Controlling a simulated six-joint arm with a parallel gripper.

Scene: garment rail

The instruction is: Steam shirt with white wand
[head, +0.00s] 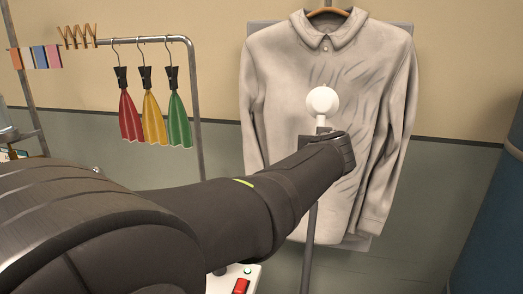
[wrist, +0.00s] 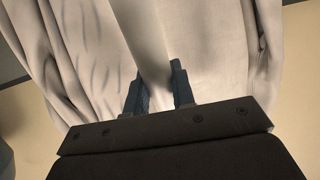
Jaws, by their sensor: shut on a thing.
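A light grey shirt (head: 285,70) with a collar and long sleeves hangs on a wooden hanger. Dark creases run down its middle and right part; its left part looks smoother. My gripper (head: 324,130) is shut on the white wand (head: 322,101), whose round head points up in front of the shirt's chest. I cannot tell whether the head touches the cloth. In the wrist view, my gripper's dark fingers (wrist: 158,88) stand either side of the pale wand handle (wrist: 150,55), with the shirt (wrist: 215,60) behind and creases to the left. My arm hides the shirt's lower left part.
A grey board (head: 256,32) stands behind the shirt. A rail (head: 195,90) at left holds red, yellow and green cloths (head: 153,118) on clips. A white box with a red switch (head: 241,286) is below, beside a grey pole (head: 309,245). A blue cylinder (head: 490,225) stands at right.

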